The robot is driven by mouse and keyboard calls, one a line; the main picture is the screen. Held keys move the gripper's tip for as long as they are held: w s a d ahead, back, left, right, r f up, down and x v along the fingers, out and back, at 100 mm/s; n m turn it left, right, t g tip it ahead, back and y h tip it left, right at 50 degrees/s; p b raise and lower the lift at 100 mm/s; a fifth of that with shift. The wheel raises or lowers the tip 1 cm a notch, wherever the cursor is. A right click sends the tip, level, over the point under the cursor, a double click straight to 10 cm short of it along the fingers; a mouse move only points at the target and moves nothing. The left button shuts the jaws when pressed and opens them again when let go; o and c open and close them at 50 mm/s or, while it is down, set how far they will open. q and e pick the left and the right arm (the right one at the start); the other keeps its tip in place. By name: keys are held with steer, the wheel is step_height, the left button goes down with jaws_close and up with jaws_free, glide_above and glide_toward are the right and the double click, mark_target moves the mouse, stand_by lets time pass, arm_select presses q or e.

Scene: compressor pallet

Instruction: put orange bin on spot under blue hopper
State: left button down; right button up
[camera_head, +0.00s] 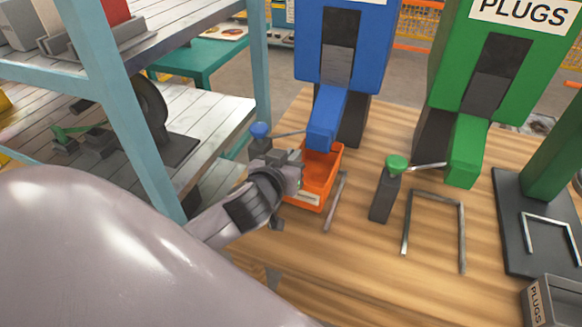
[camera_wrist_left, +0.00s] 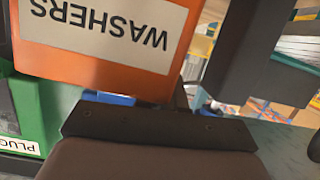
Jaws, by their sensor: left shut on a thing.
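The orange bin (camera_head: 319,178) is at the spot below the blue chute of the blue hopper (camera_head: 331,67), beside a metal rail (camera_head: 336,203). Whether its base rests on the wooden table cannot be told. My left gripper (camera_head: 292,178) is shut on the left side of the bin and hides part of it. In the left wrist view the orange bin (camera_wrist_left: 152,72) fills the upper left, its WASHERS label upside down, close to a dark gripper finger (camera_wrist_left: 160,127). My right gripper is not in view.
A lever with a blue knob (camera_head: 259,130) stands behind my left gripper. The green hopper (camera_head: 506,60), a green-knobbed lever (camera_head: 388,188) and an empty metal frame (camera_head: 434,197) are to the right. A grey PLUGS bin (camera_head: 556,301) sits front right. A blue-posted shelf (camera_head: 135,140) stands left. The table's front middle is clear.

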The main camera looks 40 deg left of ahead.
arm_select(q)
step_height(320, 180, down, 4)
steer(key=shift+r, duration=0.25)
steer(key=c, duration=1.3)
jaws_free()
steer(key=shift+o, duration=0.2)
steer(key=shift+s, duration=0.1)
steer(key=b+v, duration=0.1)
steer(key=v, duration=1.1)
steer(key=shift+d, duration=0.15)
